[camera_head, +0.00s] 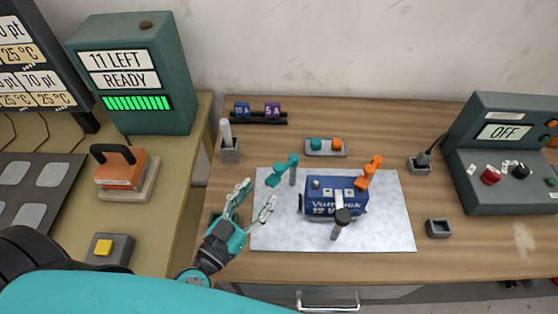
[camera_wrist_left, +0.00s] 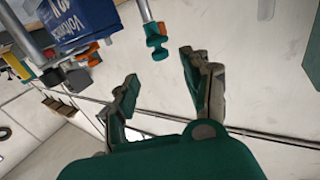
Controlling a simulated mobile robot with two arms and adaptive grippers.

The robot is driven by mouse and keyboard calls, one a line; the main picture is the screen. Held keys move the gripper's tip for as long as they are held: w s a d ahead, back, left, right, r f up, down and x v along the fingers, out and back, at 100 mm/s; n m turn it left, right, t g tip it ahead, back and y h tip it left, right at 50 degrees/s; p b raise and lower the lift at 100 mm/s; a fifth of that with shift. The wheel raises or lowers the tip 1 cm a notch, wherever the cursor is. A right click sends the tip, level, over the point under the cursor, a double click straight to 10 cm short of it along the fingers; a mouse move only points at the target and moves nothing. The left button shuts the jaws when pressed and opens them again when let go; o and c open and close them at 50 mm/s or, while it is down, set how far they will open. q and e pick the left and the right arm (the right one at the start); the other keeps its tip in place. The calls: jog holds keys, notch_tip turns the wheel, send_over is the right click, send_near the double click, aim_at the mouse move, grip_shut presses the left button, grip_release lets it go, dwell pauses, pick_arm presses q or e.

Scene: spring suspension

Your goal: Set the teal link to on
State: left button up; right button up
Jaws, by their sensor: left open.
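The teal link (camera_head: 284,171) is a short lever on top of a grey post, left of the blue battery (camera_head: 335,194). Its free end points down-left, away from the battery. The teal link also shows in the left wrist view (camera_wrist_left: 155,41), ahead of the fingers, with the battery (camera_wrist_left: 82,18) at upper left. My left gripper (camera_head: 259,190) is open and empty, just below and left of the teal link. Its spread fingers also show in the left wrist view (camera_wrist_left: 160,65), apart from the link. My right gripper is not in view.
An orange link (camera_head: 371,171) stands at the battery's right side. A black-knobbed post (camera_head: 341,222) stands in front. A small tray (camera_head: 311,153) with teal and orange pieces lies behind. A console reading OFF (camera_head: 505,132) is at right. The grey mat (camera_head: 390,230) has free room.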

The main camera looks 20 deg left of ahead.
aim_at(276, 171)
pick_arm(q)
jog(key=p+x, duration=0.2)
jog(key=x, duration=0.6)
jog(key=shift+w+r, duration=0.1)
jog(key=shift+w+d, duration=0.15)
jog(key=shift+w, duration=0.4)
grip_shut()
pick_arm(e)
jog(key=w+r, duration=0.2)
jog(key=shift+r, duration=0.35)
